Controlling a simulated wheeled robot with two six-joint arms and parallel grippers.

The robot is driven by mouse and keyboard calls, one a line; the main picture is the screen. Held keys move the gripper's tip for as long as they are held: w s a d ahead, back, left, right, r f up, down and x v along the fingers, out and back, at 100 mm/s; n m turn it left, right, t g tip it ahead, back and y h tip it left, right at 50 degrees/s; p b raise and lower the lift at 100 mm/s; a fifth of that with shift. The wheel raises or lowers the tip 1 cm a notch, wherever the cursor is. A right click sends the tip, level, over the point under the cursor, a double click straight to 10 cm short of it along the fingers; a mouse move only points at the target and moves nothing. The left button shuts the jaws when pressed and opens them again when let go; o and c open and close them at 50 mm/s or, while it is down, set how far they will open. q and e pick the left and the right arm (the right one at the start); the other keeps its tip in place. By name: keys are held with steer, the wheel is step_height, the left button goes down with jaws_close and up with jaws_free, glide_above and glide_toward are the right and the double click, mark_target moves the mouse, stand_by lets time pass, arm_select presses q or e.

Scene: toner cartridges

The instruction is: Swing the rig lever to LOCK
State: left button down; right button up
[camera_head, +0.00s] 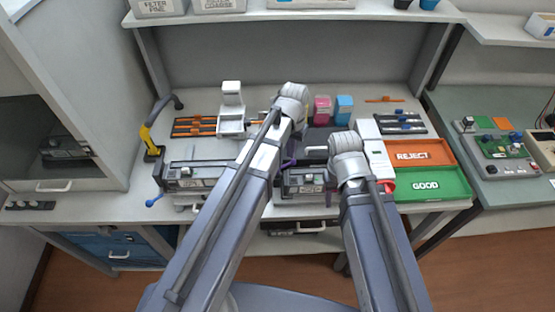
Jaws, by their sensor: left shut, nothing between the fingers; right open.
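A grey rig (195,180) stands at the left front of the bench. A lever with a blue knob (153,201) sticks out from its left end, low and towards the front edge. Any LOCK marking is too small to read. My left gripper (293,98) is far right of the lever, over the back middle of the bench; it is shut and empty. My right gripper (347,147) is over the middle right of the bench, open and apart from the lever. The fingertips of both are largely hidden by my own arms.
A yellow-and-black handle (150,140) rises behind the lever. A white device (231,107) stands behind the rig. A second dark unit (303,184) sits partly behind my arms. An orange REJECT tray (412,154) and a green GOOD tray (432,184) lie at right.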

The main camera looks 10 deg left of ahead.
arm_select(q)
steer(key=shift+s+d, duration=0.1)
steer(key=shift+d, duration=0.05)
steer(key=shift+s+d, duration=0.2)
steer(key=shift+d, duration=0.1)
steer(key=shift+s+d, duration=0.1)
steer(key=shift+s, duration=0.05)
stand_by(0.6)
steer(key=shift+s+d, duration=0.2)
steer(key=shift+d, duration=0.1)
steer(key=shift+s+d, duration=0.1)
steer(key=shift+s, duration=0.1)
steer(key=shift+s+d, duration=0.1)
step_height(320, 180, up, 7)
steer(key=p, duration=0.7)
stand_by(0.5)
